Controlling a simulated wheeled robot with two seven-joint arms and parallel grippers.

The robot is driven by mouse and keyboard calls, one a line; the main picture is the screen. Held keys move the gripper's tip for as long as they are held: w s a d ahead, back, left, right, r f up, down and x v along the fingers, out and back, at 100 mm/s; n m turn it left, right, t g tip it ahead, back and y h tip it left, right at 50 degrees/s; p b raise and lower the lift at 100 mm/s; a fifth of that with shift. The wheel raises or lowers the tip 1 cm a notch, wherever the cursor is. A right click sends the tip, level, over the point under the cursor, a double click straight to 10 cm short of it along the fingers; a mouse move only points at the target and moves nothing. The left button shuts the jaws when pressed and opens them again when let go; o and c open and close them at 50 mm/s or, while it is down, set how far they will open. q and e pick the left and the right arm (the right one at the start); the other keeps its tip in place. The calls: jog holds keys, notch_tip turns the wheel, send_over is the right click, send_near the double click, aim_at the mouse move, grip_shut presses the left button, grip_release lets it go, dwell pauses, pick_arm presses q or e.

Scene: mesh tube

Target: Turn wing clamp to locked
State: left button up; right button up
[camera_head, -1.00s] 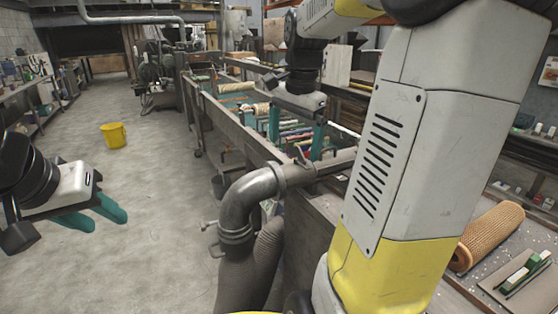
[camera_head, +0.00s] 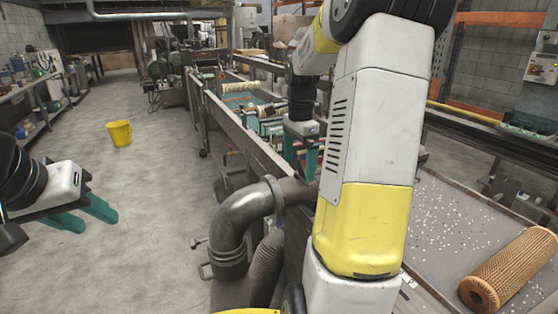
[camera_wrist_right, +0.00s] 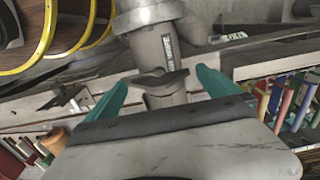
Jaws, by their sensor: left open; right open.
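In the right wrist view a dark grey wing-shaped handle (camera_wrist_right: 160,83), which looks like the wing clamp, sits across a grey cylindrical fitting (camera_wrist_right: 152,50) with a label. My right gripper (camera_wrist_right: 162,78) is open, with one teal finger on each side of the wing and visible gaps. In the head view my right gripper (camera_head: 301,158) hangs over the bench behind the pipe elbow (camera_head: 240,210), partly hidden by my arm. I cannot make out the same wing in the head view. My left gripper (camera_head: 86,213) is open and empty over the floor at left.
A flexible hose (camera_head: 266,270) hangs below the elbow. A woven brown roll (camera_head: 510,268) lies on the speckled bench (camera_head: 440,230) at right. A yellow bucket (camera_head: 119,133) stands on the open floor. Coloured tools (camera_wrist_right: 295,95) show at right in the wrist view.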

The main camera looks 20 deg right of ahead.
jog(key=c, duration=1.3)
jog(key=shift+c, duration=0.2)
jog(key=shift+n, duration=0.5)
jog(key=n, duration=0.3)
jog(key=shift+n, duration=0.4)
jog(key=n, duration=0.4)
jog(key=shift+n, duration=0.3)
jog(key=n, duration=0.8)
jog(key=shift+n, duration=0.5)
jog(key=o, duration=1.3)
